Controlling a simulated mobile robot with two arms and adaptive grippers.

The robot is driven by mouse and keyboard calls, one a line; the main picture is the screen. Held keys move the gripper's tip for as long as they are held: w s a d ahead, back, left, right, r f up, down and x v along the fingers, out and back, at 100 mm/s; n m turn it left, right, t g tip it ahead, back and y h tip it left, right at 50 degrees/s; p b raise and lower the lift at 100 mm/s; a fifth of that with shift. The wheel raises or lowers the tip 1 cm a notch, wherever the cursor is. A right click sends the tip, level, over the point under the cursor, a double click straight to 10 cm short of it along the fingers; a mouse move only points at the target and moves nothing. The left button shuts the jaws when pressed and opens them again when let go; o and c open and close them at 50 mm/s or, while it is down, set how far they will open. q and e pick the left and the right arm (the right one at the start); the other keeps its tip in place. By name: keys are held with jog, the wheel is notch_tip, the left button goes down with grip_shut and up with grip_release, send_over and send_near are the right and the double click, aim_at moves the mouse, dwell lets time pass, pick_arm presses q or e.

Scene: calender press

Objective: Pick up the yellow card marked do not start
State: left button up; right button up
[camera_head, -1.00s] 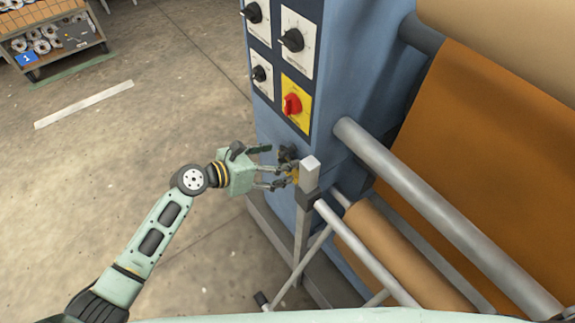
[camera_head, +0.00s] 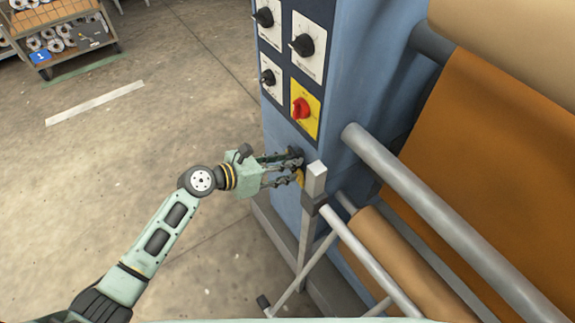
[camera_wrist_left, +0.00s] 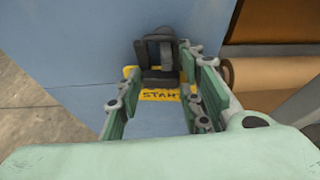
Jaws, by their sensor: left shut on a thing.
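The yellow card (camera_wrist_left: 160,95) hangs at a black holder (camera_wrist_left: 157,58) low on the blue machine's face. Part of its dark lettering, "START", shows in the left wrist view. In the head view only a small yellow bit of the card (camera_head: 300,177) shows past the fingers. The card is still close against the holder. My right gripper is not in view.
A grey upright post (camera_head: 316,182) with bars stands just right of my left gripper. Above are a red knob on a yellow plate (camera_head: 303,109) and several black knobs. Rollers (camera_head: 430,215) fill the right side. The floor at left is clear, with a cart (camera_head: 62,27) far back.

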pick_arm(q)
jog(key=s+a, duration=0.4)
jog(key=a, duration=0.3)
jog(key=s+a+r+b, duration=0.1)
jog(key=s+a, duration=0.4)
jog(key=a, duration=0.3)
jog(key=shift+s+a+r, duration=0.15)
jog(key=shift+a+r, duration=0.05)
jog(key=shift+a, duration=0.05)
